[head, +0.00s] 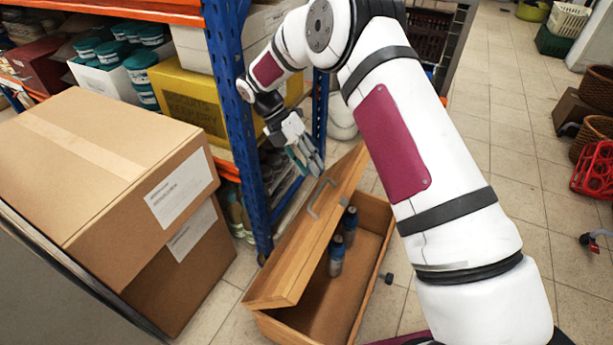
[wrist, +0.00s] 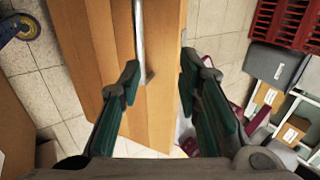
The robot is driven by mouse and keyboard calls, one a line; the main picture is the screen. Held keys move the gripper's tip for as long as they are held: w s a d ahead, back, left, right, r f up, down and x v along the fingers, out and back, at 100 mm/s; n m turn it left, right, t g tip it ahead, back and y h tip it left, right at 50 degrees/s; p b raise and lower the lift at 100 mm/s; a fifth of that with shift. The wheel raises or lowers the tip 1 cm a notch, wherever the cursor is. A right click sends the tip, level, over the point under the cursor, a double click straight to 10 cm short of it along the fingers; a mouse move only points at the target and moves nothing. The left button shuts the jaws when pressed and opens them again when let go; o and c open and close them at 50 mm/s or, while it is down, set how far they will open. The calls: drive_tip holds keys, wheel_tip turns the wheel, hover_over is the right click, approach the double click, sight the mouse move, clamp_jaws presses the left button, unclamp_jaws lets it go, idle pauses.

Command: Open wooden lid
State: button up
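The wooden lid (head: 300,250) stands tilted up over the left side of a wooden box (head: 372,283), leaving the box interior partly showing. A metal bar handle (head: 317,199) is on the lid's outer face. My gripper (head: 309,163) is near the lid's upper far end, beyond the handle. In the wrist view my gripper (wrist: 160,72) is open, with its green-padded fingers apart. The lid (wrist: 165,40) lies in front of and between the fingers, and the handle (wrist: 139,40) shows near the left finger. Nothing is held. Whether a finger touches the lid is unclear.
Two dark-capped jars (head: 337,255) stand inside the box. A blue shelf post (head: 237,130) and stacked cardboard boxes (head: 110,170) are close on the left. Tiled floor is open at right, with baskets (head: 597,88) and a red crate (head: 594,170) at its edge.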

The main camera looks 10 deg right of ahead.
drive_tip(key=shift+r, duration=0.5)
drive_tip(key=shift+c, duration=0.5)
